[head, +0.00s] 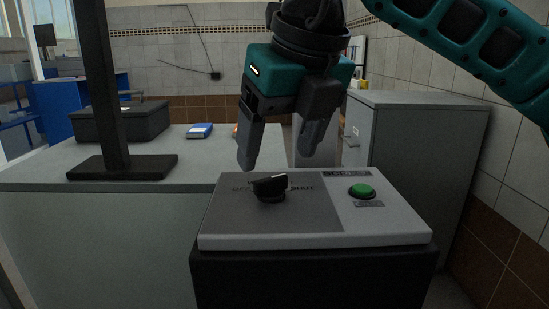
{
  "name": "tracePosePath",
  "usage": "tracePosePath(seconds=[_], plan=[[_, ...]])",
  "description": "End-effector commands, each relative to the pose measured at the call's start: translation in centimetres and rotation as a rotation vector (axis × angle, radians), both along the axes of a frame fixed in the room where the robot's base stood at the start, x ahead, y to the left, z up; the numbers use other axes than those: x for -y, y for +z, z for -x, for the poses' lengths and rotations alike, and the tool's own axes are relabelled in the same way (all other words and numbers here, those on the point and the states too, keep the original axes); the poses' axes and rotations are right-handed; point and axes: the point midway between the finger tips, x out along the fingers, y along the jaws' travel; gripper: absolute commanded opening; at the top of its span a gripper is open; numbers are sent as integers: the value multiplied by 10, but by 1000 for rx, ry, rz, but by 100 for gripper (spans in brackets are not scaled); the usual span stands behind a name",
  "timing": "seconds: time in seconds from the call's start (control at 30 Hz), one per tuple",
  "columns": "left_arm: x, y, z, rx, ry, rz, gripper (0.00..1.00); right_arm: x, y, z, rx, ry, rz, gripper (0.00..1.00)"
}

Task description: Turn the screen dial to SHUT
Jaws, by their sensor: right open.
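The screen dial (270,187) is a black knob on the dark grey left part of a control box (315,239). A white line marks its top, and its raised grip points toward the upper right. The word SHUT (302,188) shows just right of the dial; the lettering to its left is partly hidden by the knob. My right gripper (277,160) is open and empty above the dial, fingers pointing down, one on each side of it in the picture. It appears apart from the dial. My left gripper is not in view.
A green button (361,191) sits on the box's right part. A grey cabinet (415,150) stands at the right behind. A table (60,179) at the left carries a black post on a base (122,167), a dark case (140,125) and a blue item (199,131).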

Motion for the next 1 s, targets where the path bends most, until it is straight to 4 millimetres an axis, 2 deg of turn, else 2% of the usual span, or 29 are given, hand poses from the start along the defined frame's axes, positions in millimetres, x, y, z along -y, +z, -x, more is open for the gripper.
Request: tracePosePath(seconds=[0.03, 0.2, 0.4, 0.57, 1.0], plan=[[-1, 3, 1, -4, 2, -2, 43, 2, 16, 4, 5, -1, -2, 76], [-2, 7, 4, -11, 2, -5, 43, 9, 49, 16, 2, -1, -2, 76], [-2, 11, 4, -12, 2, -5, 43, 15, 72, 25, 1, -1, 0, 76], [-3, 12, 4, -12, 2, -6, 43, 16, 78, 28, 0, -1, 0, 76], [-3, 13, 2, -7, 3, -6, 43, 16, 78, 28, 0, 0, 0, 76]])
